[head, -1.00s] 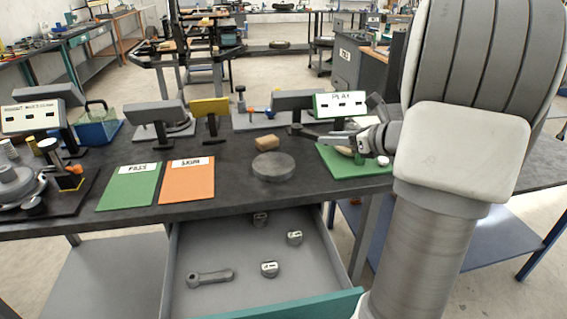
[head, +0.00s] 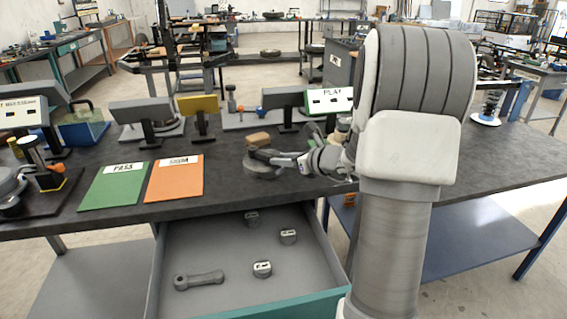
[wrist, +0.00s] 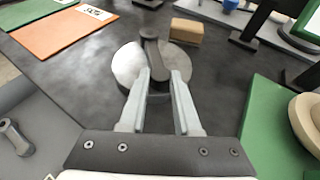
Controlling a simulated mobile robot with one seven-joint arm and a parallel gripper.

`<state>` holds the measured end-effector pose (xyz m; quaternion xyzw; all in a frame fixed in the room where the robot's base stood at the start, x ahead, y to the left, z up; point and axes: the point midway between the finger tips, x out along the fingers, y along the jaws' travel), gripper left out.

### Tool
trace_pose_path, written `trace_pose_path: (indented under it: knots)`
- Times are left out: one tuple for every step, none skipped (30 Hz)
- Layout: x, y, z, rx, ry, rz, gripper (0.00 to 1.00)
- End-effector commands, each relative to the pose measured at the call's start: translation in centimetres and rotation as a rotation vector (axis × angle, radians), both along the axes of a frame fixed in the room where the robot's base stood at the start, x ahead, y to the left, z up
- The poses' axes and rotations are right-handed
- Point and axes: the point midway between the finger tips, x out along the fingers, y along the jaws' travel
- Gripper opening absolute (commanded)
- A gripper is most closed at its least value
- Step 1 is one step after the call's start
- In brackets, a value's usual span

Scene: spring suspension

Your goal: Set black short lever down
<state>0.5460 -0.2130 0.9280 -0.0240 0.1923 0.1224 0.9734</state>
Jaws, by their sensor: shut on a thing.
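The black short lever (wrist: 152,52) is between the two fingers of my gripper (wrist: 158,80) in the wrist view, its far rounded end pointing away from me. In the head view the lever (head: 264,155) and my gripper (head: 298,161) are over the round grey disc (head: 259,171) on the dark bench. The disc (wrist: 127,64) lies beneath the lever in the wrist view. I cannot tell whether the lever touches it. My gripper is shut on the lever's near end.
A tan block (head: 258,139) sits just behind the disc. Green (head: 115,187) and orange (head: 174,180) mats lie to the left. An open drawer (head: 215,293) below holds another lever (head: 199,280) and several small labelled pieces. Bare bench lies around the disc.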

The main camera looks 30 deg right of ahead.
Motion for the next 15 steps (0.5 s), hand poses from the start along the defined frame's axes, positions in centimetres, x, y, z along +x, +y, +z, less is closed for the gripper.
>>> trace_pose_path:
  knots:
    - [0.03,0.0,0.14,0.0,-0.002,0.0,0.0]
    - [0.02,0.0,0.19,0.0,-0.002,0.0,0.0]
    - [0.02,-0.01,0.2,0.0,-0.002,0.0,0.0]
    - [0.02,-0.01,0.2,0.0,-0.002,0.0,0.0]
    - [0.02,-0.01,0.2,0.0,-0.002,0.0,0.0]
    - [0.02,-0.02,0.14,0.0,-0.002,0.0,0.0]
    - [0.02,-0.02,0.03,0.0,-0.002,0.0,0.0]
    - [0.01,-0.02,-0.11,0.0,-0.002,0.0,0.0]
    - [0.01,-0.02,-0.27,0.0,-0.002,0.0,0.0]
    - [0.0,-0.02,-0.27,-0.001,-0.001,0.0,0.33]
    - [0.0,-0.02,-0.16,-0.001,-0.001,0.0,0.38]
    - [0.0,-0.02,-0.15,-0.001,-0.001,0.0,0.46]
    - [-0.01,-0.02,-0.16,-0.001,-0.001,0.0,0.51]
    - [-0.01,-0.02,-0.16,-0.001,-0.001,0.0,0.56]
    - [-0.01,-0.02,-0.16,-0.001,-0.001,0.0,0.61]
